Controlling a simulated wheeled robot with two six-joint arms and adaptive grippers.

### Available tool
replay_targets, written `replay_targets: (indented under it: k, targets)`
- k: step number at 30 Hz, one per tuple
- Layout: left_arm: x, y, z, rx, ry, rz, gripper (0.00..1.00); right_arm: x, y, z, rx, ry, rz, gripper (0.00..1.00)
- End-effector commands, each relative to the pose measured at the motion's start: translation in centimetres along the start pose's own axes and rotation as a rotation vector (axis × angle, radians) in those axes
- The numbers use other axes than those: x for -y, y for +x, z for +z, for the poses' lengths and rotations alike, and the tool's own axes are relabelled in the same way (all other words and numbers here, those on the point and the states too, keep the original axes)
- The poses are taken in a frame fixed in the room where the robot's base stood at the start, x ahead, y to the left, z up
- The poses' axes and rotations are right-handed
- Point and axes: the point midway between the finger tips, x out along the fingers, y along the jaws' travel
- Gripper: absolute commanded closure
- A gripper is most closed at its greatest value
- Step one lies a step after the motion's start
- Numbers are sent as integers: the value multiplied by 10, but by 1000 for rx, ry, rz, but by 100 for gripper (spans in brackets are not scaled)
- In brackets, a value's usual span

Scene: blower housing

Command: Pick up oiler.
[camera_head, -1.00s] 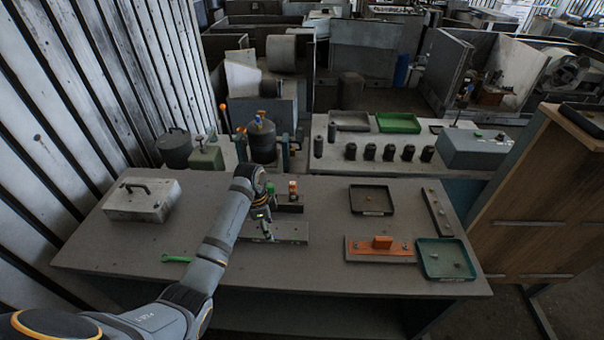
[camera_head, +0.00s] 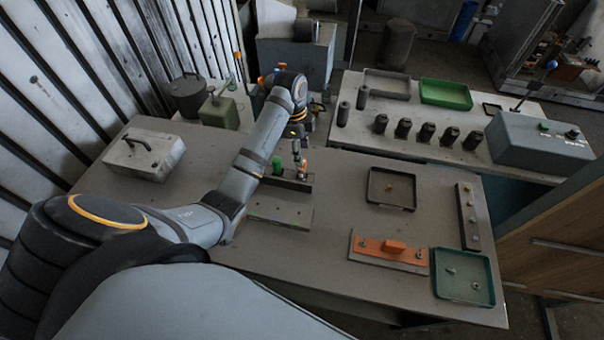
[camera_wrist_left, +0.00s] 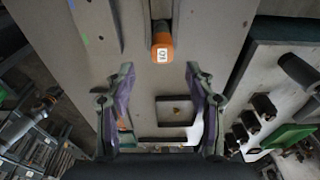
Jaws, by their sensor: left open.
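A small orange-topped item, possibly the oiler, stands in a dark holder (camera_head: 288,180) beside a green piece (camera_head: 277,166). In the left wrist view the orange item (camera_wrist_left: 162,45) carries a white label and lies just beyond my fingertips, roughly centred between them. My left gripper (camera_wrist_left: 160,72) is open and empty, its two fingers apart. In the head view it hangs at the holder, partly hidden by its own wrist; contact cannot be told. My right gripper is in neither view.
A flat metal plate (camera_head: 280,210) lies in front of the holder. A black tray (camera_head: 391,204), orange block on a plate (camera_head: 394,247) and green tray (camera_head: 437,286) are at right. A grey case (camera_head: 165,170) is at left. A green can (camera_head: 220,113) stands behind.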

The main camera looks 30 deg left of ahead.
Motion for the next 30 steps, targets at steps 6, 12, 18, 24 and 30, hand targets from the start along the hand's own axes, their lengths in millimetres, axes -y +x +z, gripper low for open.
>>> replay_targets:
  k: [6,12,18,24,30]
  targets:
    - [0,9,1,2,-1,-1,45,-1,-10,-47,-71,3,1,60]
    - [-2,40,6,0,-1,2,45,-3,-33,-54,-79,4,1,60]
    - [-1,59,6,1,0,-3,45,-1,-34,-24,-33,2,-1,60]
    - [-1,59,7,1,0,-4,51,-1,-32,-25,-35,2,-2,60]
    - [-1,59,7,1,0,-3,78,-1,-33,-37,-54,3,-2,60]
